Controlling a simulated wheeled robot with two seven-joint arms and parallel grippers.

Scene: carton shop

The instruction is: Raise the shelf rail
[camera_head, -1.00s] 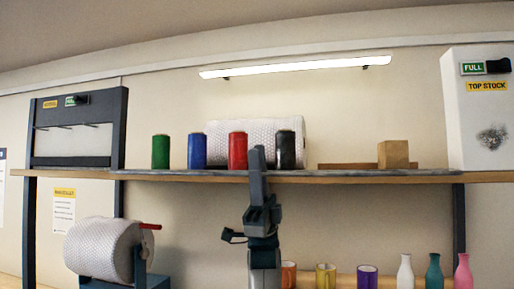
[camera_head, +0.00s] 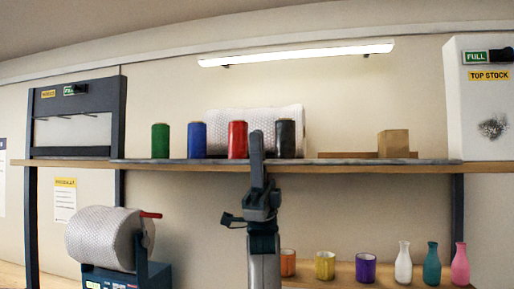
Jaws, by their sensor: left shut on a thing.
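The shelf rail (camera_head: 360,161) is a long thin grey strip along the front edge of the wooden shelf, just in front of the bases of the rolls standing there. My left gripper (camera_head: 257,150) comes up from below at the middle of the rail and is shut on it. Its fingers point upward and stand above the rail, in front of the gap between the red and black rolls. The part of the rail in the jaws is hidden by the fingers. My right gripper is not in view.
Green (camera_head: 160,141), blue, red and black rolls stand on the shelf (camera_head: 400,169), with a bubble-wrap roll (camera_head: 225,118) behind and a cardboard box (camera_head: 393,143) to the right. Below are a wrap dispenser (camera_head: 105,238), coloured tape rolls (camera_head: 325,265) and several bottles (camera_head: 403,262).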

